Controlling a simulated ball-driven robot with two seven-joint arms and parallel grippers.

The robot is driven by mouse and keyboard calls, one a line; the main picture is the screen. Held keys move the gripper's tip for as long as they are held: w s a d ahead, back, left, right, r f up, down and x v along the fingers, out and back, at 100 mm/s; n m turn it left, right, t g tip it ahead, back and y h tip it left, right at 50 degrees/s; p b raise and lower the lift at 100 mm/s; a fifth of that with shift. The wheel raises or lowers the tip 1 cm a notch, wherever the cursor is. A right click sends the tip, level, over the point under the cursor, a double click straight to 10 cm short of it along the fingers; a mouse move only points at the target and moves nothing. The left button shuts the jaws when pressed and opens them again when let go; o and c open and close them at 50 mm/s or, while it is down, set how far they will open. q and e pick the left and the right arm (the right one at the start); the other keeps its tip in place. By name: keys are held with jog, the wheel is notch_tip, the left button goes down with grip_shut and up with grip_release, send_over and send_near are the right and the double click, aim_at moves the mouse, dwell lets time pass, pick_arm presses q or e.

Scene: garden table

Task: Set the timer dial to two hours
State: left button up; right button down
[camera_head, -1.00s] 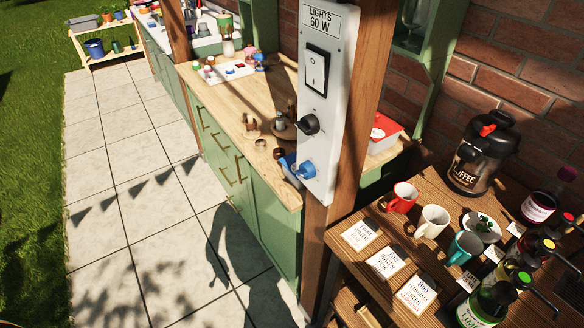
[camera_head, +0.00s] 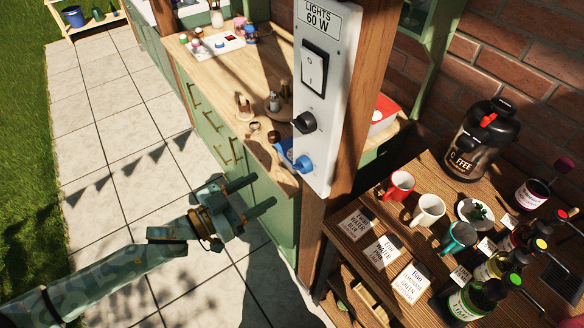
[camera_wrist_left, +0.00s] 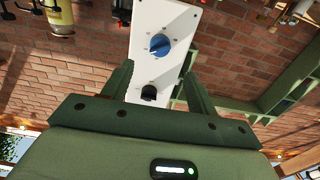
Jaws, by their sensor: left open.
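My right gripper is not in view.
A wooden side table (camera_head: 345,245) at the right holds a red mug (camera_head: 400,184), other mugs, cards, bottles and a black coffee jug (camera_head: 482,140). A green cabinet with a wooden counter (camera_head: 215,85) stands behind the post. The paved floor (camera_head: 110,200) is clear.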

aim_at(296, 170)
pick_arm(q)
jog(key=x, duration=1)
jog(key=shift+d, duration=0.15)
jog(key=shift+w, duration=0.1)
jog(key=c, duration=1)
